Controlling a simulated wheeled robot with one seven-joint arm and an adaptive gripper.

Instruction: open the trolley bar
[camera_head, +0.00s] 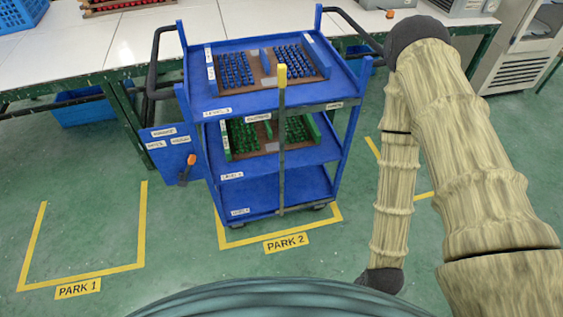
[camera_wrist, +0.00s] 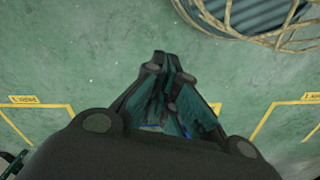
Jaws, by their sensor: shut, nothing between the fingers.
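The trolley (camera_head: 250,98) is blue with three shelves and stands at PARK 2 in the head view. Its bar (camera_head: 282,150) is a thin grey upright with a yellow top end. The bar stands upright across the open front, from above the top shelf down to the bottom shelf. My gripper (camera_wrist: 167,95) is shut and empty in the wrist view, over green floor. In the head view I cannot make out the gripper's fingers. My arm is at the right, apart from the trolley. The bar cannot be made out in the wrist view.
Trays of blue pieces (camera_head: 267,65) and green pieces (camera_head: 262,136) sit on the upper two shelves. A blue side panel (camera_head: 172,147) with an orange-topped lever (camera_head: 188,168) juts left. White-topped tables (camera_head: 130,45) stand behind. PARK 1 (camera_head: 78,289) is empty floor.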

